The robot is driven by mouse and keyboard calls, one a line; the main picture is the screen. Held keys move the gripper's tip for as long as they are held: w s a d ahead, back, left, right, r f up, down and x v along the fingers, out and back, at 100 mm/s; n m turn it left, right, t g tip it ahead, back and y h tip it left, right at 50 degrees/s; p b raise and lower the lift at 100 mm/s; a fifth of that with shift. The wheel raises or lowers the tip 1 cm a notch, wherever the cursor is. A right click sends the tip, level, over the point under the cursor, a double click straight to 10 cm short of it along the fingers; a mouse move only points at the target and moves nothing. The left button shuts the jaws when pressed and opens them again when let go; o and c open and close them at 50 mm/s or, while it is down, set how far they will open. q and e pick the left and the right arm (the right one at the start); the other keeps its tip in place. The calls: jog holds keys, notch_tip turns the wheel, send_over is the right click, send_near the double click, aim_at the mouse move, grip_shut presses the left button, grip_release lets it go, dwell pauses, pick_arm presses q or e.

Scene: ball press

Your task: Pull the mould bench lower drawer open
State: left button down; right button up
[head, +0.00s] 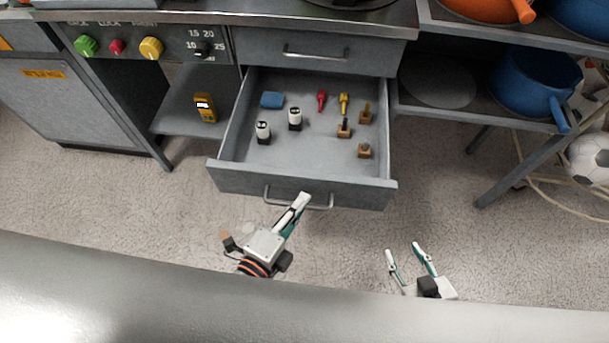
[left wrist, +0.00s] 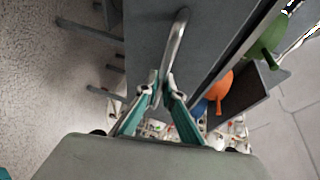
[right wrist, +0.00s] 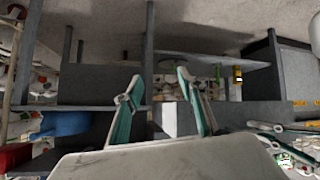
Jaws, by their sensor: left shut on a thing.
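The lower drawer (head: 300,181) of the mould bench stands well out from the bench, with its inside in full view from above. Its bar handle (head: 275,200) runs across the front panel. My left gripper (head: 302,198) is shut on this handle. The left wrist view shows the handle (left wrist: 177,45) running between the two fingers (left wrist: 163,92). My right gripper (head: 405,249) is open and empty, low in front of the drawer and to its right. In the right wrist view its fingers (right wrist: 157,85) are spread apart.
The drawer holds a blue block (head: 272,100), two white-and-black pieces, red and yellow tools, and several wooden-based pieces. A shut upper drawer (head: 310,53) is above. A yellow meter (head: 205,107) lies on the left shelf; a blue pot (head: 535,82) stands on the right shelf.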

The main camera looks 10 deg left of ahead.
pick_arm(q)
jog(key=s+b, duration=0.1)
jog(key=s, duration=0.5)
jog(key=shift+s, duration=0.4)
pick_arm(e)
jog(key=shift+w+a+r, duration=0.25)
jog(key=shift+w+r, duration=0.15)
jog(key=shift+w, duration=0.15)
jog(key=shift+s, duration=0.1)
pick_arm(q)
jog(key=c, duration=2.2)
grip_release()
pick_arm(e)
jog(key=shift+a, duration=0.1)
pick_arm(q)
jog(key=shift+o, duration=0.2)
jog(key=v, duration=1.2)
pick_arm(e)
jog(key=shift+f, duration=0.1)
